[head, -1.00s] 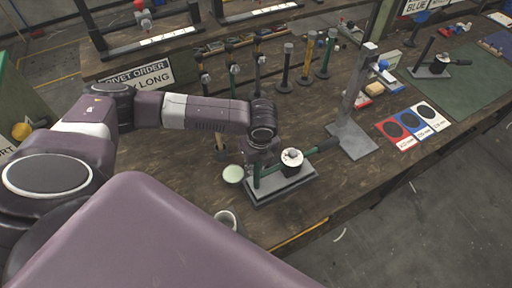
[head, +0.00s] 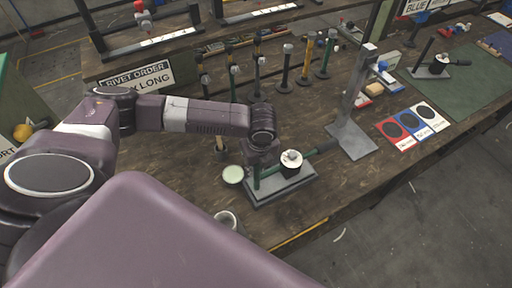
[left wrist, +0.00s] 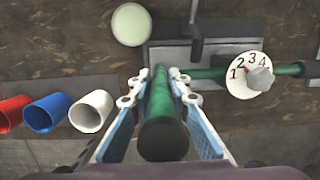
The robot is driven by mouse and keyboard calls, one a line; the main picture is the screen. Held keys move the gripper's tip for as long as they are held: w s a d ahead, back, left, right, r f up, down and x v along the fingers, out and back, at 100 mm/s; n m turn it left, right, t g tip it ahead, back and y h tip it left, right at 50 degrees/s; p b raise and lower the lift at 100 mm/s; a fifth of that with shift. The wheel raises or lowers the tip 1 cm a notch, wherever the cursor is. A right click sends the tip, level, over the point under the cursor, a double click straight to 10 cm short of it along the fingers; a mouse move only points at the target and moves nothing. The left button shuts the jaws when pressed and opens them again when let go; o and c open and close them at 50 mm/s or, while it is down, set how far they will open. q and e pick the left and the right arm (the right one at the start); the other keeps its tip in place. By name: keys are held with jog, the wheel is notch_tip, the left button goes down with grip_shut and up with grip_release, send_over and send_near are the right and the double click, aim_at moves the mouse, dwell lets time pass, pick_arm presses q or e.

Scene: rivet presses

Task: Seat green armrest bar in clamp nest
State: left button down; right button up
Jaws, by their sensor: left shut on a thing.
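My left gripper (head: 262,165) is over the left part of the clamp fixture, whose grey base (head: 285,190) lies on the bench. In the left wrist view the gripper (left wrist: 160,85) is shut on the green armrest bar (left wrist: 158,105), with blue-sided fingers on both sides of it. The bar's dark end faces the camera. In the head view the green bar (head: 256,180) stands about upright at the base's left side. The gripper and bar hide the nest, so I cannot tell how deep the bar sits. The fixture has a white numbered dial (left wrist: 247,75) and a green crossbar (left wrist: 290,70). My right gripper is not in view.
A pale green disc (head: 233,174) and a white cup (head: 227,217) are close left of the fixture. A grey post stand (head: 352,135) is to its right. Several upright bars stand behind. Red, blue and white cards (head: 413,122) lie right.

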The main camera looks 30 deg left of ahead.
pick_arm(q)
jog(key=shift+f, duration=0.6)
jog(key=c, duration=1.7)
grip_release()
jog(key=shift+c, duration=0.2)
jog(key=shift+s, duration=0.1)
notch_tip(320, 180, up, 12)
jog(key=s+d, duration=0.1)
jog(key=shift+d, duration=0.25)
jog(key=shift+f, duration=0.1)
